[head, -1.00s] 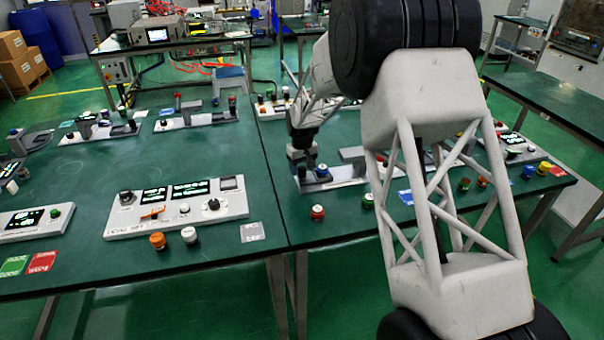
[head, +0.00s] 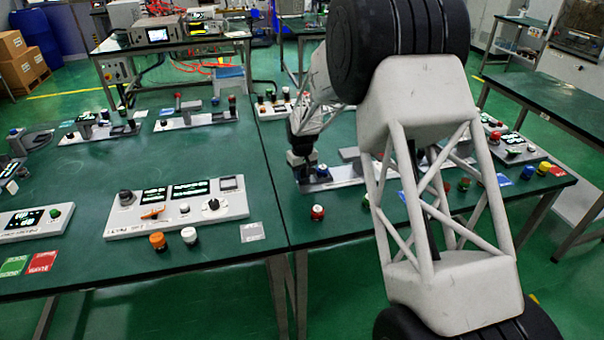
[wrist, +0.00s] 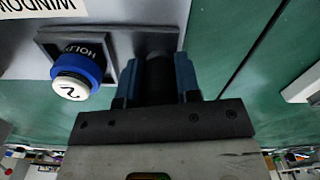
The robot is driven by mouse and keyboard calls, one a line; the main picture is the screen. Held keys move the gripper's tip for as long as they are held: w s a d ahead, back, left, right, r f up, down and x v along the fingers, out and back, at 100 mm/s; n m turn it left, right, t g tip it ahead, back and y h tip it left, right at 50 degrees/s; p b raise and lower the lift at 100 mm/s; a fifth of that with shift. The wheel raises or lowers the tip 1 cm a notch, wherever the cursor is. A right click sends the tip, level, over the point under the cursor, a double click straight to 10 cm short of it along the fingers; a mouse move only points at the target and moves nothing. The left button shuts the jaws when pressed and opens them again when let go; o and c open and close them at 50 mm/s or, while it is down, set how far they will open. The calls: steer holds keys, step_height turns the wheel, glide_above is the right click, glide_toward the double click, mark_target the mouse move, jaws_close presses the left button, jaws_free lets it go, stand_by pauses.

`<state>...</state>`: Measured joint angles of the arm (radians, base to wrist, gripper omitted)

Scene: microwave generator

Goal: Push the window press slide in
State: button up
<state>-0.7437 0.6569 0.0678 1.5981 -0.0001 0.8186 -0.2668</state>
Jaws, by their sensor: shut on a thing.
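The press device (head: 345,178), a grey panel on the near edge of the right table, carries a button with a blue collar and white top (head: 322,171). My gripper (head: 300,178) is at the left end of the device. In the wrist view my gripper's blue fingers (wrist: 158,88) are shut on a dark round handle (wrist: 158,68), to the right of the button. The slide's travel is hidden by my gripper.
A red button (head: 317,212) stands on the table in front of the device. My arm hides much of the table to the right. A white control panel (head: 180,206) lies on the left table, with bare green tabletop (head: 270,190) between.

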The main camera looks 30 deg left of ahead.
steer(key=shift+w+d, duration=1.65)
jaws_close()
steer(key=o, duration=1.1)
jaws_free()
steer(key=shift+c, duration=0.2)
steer(key=shift+r, duration=0.1)
steer(key=shift+r, duration=3.85)
